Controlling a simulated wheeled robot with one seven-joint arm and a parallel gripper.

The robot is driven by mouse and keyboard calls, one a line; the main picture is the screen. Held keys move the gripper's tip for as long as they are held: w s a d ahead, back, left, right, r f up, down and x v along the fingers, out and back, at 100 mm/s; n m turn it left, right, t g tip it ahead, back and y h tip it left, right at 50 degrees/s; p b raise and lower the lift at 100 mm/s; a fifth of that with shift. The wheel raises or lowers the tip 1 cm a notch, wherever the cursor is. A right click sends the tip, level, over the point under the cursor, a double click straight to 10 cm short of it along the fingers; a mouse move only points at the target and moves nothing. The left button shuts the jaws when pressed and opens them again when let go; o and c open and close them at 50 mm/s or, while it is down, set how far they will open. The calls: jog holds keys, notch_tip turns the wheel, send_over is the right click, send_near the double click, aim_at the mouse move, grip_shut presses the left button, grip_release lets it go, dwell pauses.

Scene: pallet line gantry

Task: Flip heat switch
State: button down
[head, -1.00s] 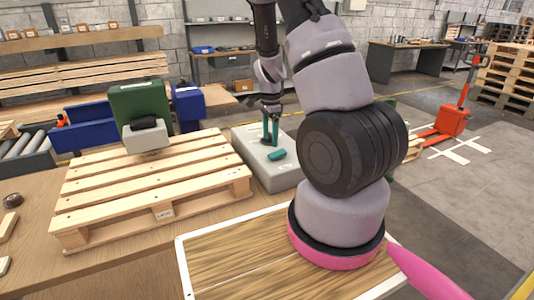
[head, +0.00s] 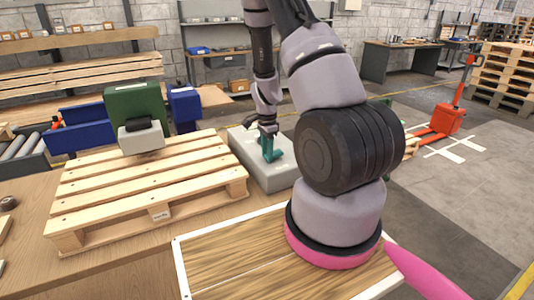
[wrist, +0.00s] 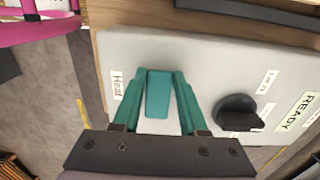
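The teal heat switch (wrist: 158,96) stands out from a light grey panel box, beside a label reading "Heat" (wrist: 117,83). In the head view the switch (head: 275,155) shows beside and partly behind my gripper (head: 267,146). In the wrist view my gripper (wrist: 159,80) has its two teal fingers on either side of the switch, with narrow gaps visible. The fingers look open around it; whether either one touches it I cannot tell.
The grey panel (wrist: 215,65) also carries a black knob (wrist: 238,112) and a "READY" label (wrist: 298,111) at the right. A wooden pallet (head: 150,190) lies left of the panel. A green and grey machine head (head: 140,120) stands at the pallet's back edge.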

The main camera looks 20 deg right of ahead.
aim_at(278, 151)
jog(key=shift+d+r+y, duration=0.2)
jog(key=shift+d+y, duration=0.15)
jog(key=shift+y, duration=0.45)
jog(key=shift+d+r+y, duration=0.2)
jog(key=shift+d+y, duration=0.05)
jog(key=shift+y, duration=0.85)
jog(key=shift+c, duration=2.2)
grip_release()
jog(key=v, duration=1.1)
jog(key=shift+w+f, duration=0.1)
jog(key=shift+a, duration=0.1)
